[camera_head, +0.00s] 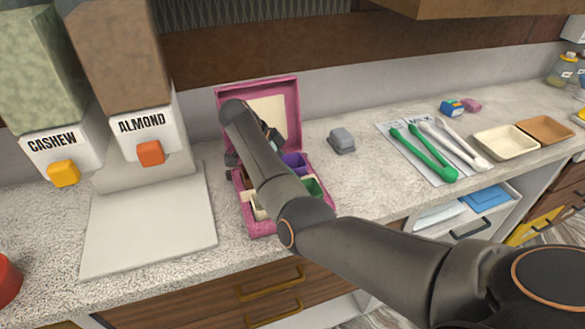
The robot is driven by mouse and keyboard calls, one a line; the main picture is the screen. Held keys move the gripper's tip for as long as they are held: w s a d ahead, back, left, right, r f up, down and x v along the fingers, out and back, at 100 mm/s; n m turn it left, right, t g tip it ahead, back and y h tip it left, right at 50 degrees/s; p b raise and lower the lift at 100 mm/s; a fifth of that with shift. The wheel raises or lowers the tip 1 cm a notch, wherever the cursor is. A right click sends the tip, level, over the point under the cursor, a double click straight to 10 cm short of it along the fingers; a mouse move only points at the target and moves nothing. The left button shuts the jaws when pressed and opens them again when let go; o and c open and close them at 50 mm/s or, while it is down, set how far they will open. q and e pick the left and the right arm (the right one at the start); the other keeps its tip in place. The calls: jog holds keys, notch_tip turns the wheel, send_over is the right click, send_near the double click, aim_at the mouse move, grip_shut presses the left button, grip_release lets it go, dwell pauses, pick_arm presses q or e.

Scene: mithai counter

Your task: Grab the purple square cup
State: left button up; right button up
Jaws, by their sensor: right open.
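The purple square cup (295,160) sits in the open pink box (263,229) on the counter, towards the right side of the box. My right arm reaches in from the lower right and crosses over the box, hiding much of its inside. My right gripper (236,165) is over the box's left part, left of the purple cup and mostly hidden behind my own arm. It is open and apart from the purple cup. A green cup (312,187) sits in front of the purple one, and pale cups (259,207) show at the front left. My left gripper is not in view.
The box lid (291,100) stands raised behind. Cashew (55,145) and almond (148,130) dispensers stand left, above a pale board (150,230). A grey block (341,140) sits right of the box. Green tongs (423,153) and shallow trays (507,142) lie further right.

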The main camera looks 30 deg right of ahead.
jog(key=shift+d+f, duration=0.1)
jog(key=shift+f, duration=0.1)
jog(key=c, duration=1)
jog(key=shift+r, duration=0.15)
